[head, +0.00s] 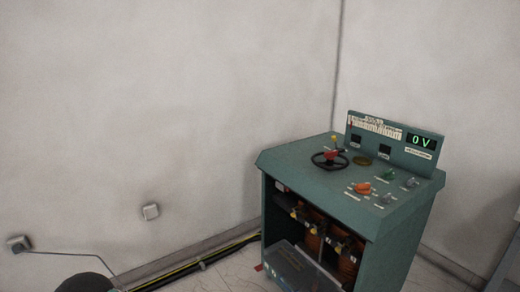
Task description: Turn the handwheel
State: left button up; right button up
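The handwheel (317,164) is a black ring with a red hub, lying on the sloped top of a green control cabinet (285,156). It is near the left side of that top, and nothing covers it. A small yellow-topped part (334,139) stands just behind the wheel. Neither of my grippers shows in the head view.
The panel's display (421,141) reads 0 V. Orange (363,187) and green (389,175) controls sit right of the wheel. The cabinet's open front shows copper-coloured coils (348,267). Cables (205,262) run along the wall's foot at left.

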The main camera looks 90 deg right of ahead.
aim_at(330, 156)
jog(key=u, duration=0.25)
jog(key=i, duration=0.2)
jog(key=z, duration=2.8)
jog(key=k, duration=0.3)
jog(key=z, duration=0.4)
jog(key=i, duration=1.15)
jog(key=u, duration=0.2)
